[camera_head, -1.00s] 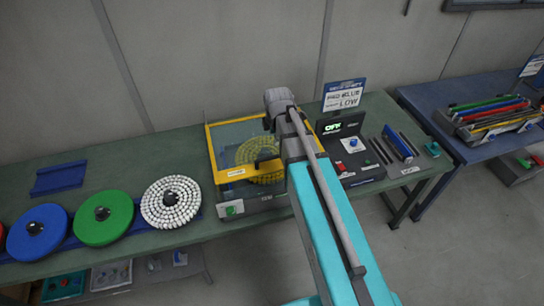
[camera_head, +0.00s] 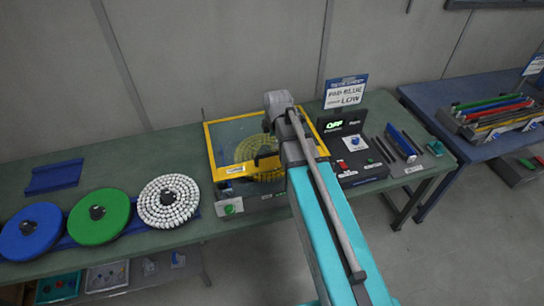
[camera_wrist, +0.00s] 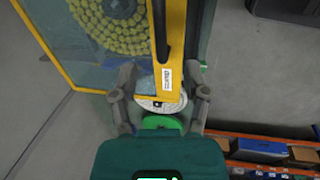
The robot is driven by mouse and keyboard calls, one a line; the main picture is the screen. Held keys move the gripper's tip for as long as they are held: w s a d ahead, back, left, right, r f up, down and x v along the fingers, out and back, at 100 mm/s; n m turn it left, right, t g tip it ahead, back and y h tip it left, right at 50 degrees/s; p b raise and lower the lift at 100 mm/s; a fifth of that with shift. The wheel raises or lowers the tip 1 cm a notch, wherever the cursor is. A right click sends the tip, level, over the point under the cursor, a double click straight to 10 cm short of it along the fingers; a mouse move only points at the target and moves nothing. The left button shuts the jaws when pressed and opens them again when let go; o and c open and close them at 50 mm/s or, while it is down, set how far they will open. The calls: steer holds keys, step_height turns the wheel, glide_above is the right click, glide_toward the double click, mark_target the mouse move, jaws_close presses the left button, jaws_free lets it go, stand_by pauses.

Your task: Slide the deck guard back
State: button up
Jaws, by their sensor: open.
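The deck guard (camera_head: 209,150) is a clear panel in a yellow frame over a yellow beaded disc (camera_head: 247,152) on the bench. Its front bar carries a black handle (camera_head: 267,157). In the wrist view the guard's yellow bar (camera_wrist: 170,60) and the black handle (camera_wrist: 161,30) run down between my finger lines. My gripper (camera_wrist: 162,92) is open, its two grey fingers spread to either side of the bar's end. I see no clear contact.
White beaded, green and blue discs (camera_head: 168,202) (camera_head: 99,216) (camera_head: 31,232) stand in a row to the left. A black box with a lit OFF display (camera_head: 335,125) and a sign (camera_head: 345,92) stand right. A second blue table (camera_head: 480,140) is further right.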

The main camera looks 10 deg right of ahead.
mark_target(272, 154)
steer(key=shift+w+a+f+b, duration=0.1)
steer(key=shift+w+f+b, duration=0.2)
steer(key=shift+f+b, duration=1.2)
steer(key=shift+w+d+f+b, duration=0.1)
steer(key=shift+w+f+b, duration=0.2)
steer(key=shift+f+b, duration=1.15)
steer(key=shift+w+a+f+b, duration=0.1)
steer(key=shift+w+f+b, duration=0.2)
steer(key=shift+f+b, duration=1.2)
steer(key=shift+f, duration=0.15)
steer(key=shift+c, duration=0.3)
jaws_close()
